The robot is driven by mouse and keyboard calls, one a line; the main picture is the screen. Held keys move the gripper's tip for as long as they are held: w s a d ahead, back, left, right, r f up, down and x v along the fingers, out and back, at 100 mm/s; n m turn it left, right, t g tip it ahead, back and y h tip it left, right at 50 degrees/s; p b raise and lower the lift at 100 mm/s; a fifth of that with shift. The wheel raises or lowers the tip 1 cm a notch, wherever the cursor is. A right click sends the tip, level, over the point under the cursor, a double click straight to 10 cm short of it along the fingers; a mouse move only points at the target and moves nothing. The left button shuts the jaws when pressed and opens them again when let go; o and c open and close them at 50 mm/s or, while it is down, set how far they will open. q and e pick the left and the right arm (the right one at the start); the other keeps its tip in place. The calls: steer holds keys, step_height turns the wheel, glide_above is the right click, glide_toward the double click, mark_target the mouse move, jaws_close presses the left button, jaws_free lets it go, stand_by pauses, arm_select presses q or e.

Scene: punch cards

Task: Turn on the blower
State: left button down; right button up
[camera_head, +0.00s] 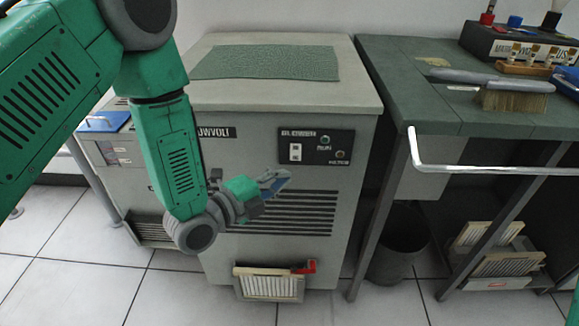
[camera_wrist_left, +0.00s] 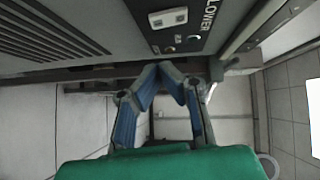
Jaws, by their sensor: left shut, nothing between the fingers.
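The blower cabinet (camera_head: 350,112) is a large grey box with a black control panel (camera_head: 315,147) on its front. A white switch (camera_head: 295,153) sits at the panel's left, with a small lamp and knob-like part to its right. The panel also shows in the left wrist view, with the white switch (camera_wrist_left: 168,17) near the top. My left gripper (camera_head: 282,181) is just below the panel in the head view, in front of the vent slots. Its blue-padded fingers (camera_wrist_left: 168,68) are shut and empty, apart from the switch. My right gripper is not in view.
A green mat (camera_head: 265,62) lies on the cabinet top. A dark bench (camera_head: 450,112) with a white rail (camera_head: 490,169) and a brush (camera_head: 515,95) stands at right. A bin (camera_head: 398,245) is below. A framed filter (camera_head: 270,284) stands at the cabinet's foot.

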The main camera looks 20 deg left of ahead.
mark_target(299, 160)
arm_select(q)
steer(key=w, duration=0.3)
steer(key=w+b, duration=0.1)
steer(key=w, duration=0.1)
steer(key=shift+w+d+f, duration=0.2)
steer(key=shift+w+f, duration=0.05)
steer(key=shift+f, duration=0.05)
steer(key=shift+w+a, duration=0.1)
steer(key=shift+a, duration=0.15)
steer(key=shift+d, duration=0.1)
steer(key=shift+w+f+b, duration=0.15)
steer(key=shift+f+b, duration=0.1)
steer(key=shift+b, duration=0.3)
steer(key=shift+r, duration=0.15)
